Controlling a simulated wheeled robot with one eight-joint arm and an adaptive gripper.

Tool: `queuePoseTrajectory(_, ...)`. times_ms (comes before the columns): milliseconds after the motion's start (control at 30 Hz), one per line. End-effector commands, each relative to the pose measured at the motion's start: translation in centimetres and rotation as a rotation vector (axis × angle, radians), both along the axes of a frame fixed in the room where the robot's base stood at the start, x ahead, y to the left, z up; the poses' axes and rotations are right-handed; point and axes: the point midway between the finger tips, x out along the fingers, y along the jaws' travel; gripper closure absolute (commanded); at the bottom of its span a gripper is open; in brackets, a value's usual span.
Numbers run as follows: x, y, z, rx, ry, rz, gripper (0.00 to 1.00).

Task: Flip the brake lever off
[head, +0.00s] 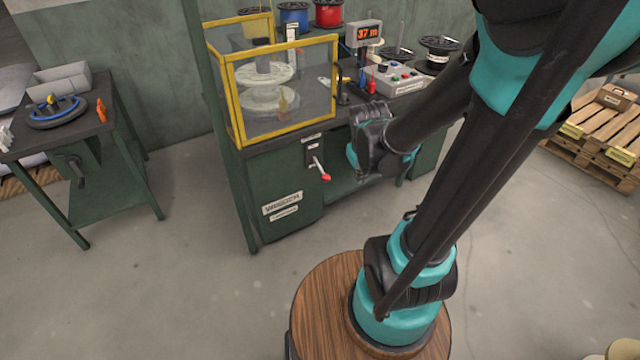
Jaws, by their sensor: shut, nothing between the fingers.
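The brake lever (319,168) is a short metal rod with a red knob. It sits on a dark plate on the front of the green machine (285,200), below the yellow-framed guard, and its knob points down and to the right. My gripper (366,125) is at the end of my arm, to the right of the lever and apart from it in the picture. It is shut and empty. Its fingertips are small, dark and hard to make out, and my wrist hides part of the machine front behind it.
The yellow-framed guard (234,100) encloses a pale spool (268,101). A control box (393,80) and a display reading 37 m (367,33) stand to its right. A side table (80,140) is at the left, pallets (600,135) at the right. Floor before the machine is clear.

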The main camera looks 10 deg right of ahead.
Motion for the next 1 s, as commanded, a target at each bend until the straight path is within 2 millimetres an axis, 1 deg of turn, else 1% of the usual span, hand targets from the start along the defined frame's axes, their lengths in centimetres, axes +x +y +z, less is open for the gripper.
queuePoseTrajectory(33, 1.3, 0.2, 0.0, -0.025, 0.006, 0.035, 1.0)
queuePoseTrajectory(100, 3.0, 0.2, -0.1, -0.064, 0.015, 0.084, 1.0)
queuePoseTrajectory(267, 6.5, 0.6, -0.6, -0.15, 0.04, 0.192, 1.0)
queuePoseTrajectory(467, 11.0, 1.5, -1.8, -0.257, 0.07, 0.327, 1.0)
queuePoseTrajectory(600, 14.1, 2.3, -3.0, -0.331, 0.094, 0.42, 1.0)
queuePoseTrajectory(767, 17.3, 3.4, -4.8, -0.416, 0.123, 0.523, 1.0)
queuePoseTrajectory(1000, 21.8, 5.4, -8.2, -0.544, 0.17, 0.675, 1.0)
